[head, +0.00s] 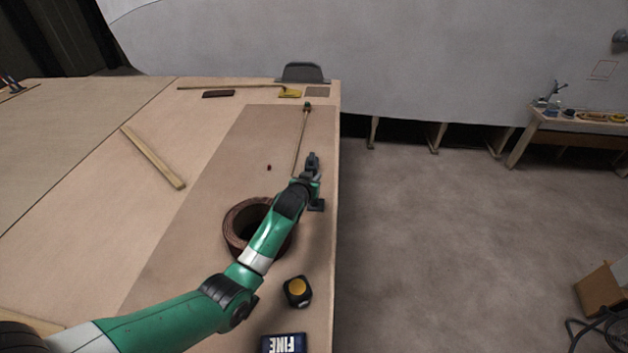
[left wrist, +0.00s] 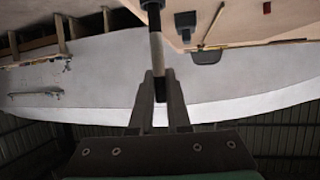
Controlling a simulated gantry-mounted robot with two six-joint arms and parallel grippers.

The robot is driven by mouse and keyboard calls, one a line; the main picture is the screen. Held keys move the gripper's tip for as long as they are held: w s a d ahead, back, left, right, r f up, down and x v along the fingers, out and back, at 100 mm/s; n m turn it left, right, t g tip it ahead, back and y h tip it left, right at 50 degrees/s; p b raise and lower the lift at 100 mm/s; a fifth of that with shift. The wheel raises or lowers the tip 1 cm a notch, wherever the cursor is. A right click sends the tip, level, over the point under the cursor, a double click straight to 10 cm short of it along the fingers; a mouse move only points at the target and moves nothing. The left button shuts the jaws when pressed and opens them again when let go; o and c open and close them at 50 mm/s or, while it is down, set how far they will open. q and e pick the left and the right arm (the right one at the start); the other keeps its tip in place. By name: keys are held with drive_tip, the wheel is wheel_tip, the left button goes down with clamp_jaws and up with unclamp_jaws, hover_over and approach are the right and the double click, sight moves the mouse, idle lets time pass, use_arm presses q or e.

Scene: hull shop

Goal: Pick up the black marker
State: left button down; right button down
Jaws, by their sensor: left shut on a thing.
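My left gripper (head: 313,163) is above the right edge of the workbench, at the end of the green arm. In the left wrist view, its two fingers (left wrist: 160,78) are shut on the black marker (left wrist: 156,48), which shows a pale barrel and a black section between the fingertips. The marker runs from the fingertips to the top of that view, where it meets a wider dark piece. I cannot tell whether that piece belongs to the marker. In the head view the marker cannot be made out against the dark gripper. My right gripper is not in view.
A brown ring-shaped roll (head: 235,231), a tape measure (head: 297,291) and a blue FINE box (head: 283,343) are on the bench near the arm. A thin rod (head: 300,138) lies beyond the gripper. A wooden strip (head: 152,158) lies left. Open floor is on the right.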

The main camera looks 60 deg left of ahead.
use_arm(q)
wheel_tip(320, 180, up, 3)
drive_tip(key=shift+s+d+r+p, duration=0.1)
drive_tip(key=shift+p, duration=0.6)
drive_tip(key=a+r+p+v, duration=0.1)
drive_tip(key=p+v, duration=0.5)
drive_tip(key=v, duration=0.2)
drive_tip(key=a+r+p+v, duration=0.1)
drive_tip(key=p+v, duration=0.5)
drive_tip(key=v, duration=0.2)
drive_tip(key=shift+s+a+r, duration=0.15)
drive_tip(key=shift+s+r, duration=0.2)
drive_tip(key=shift+s, duration=0.05)
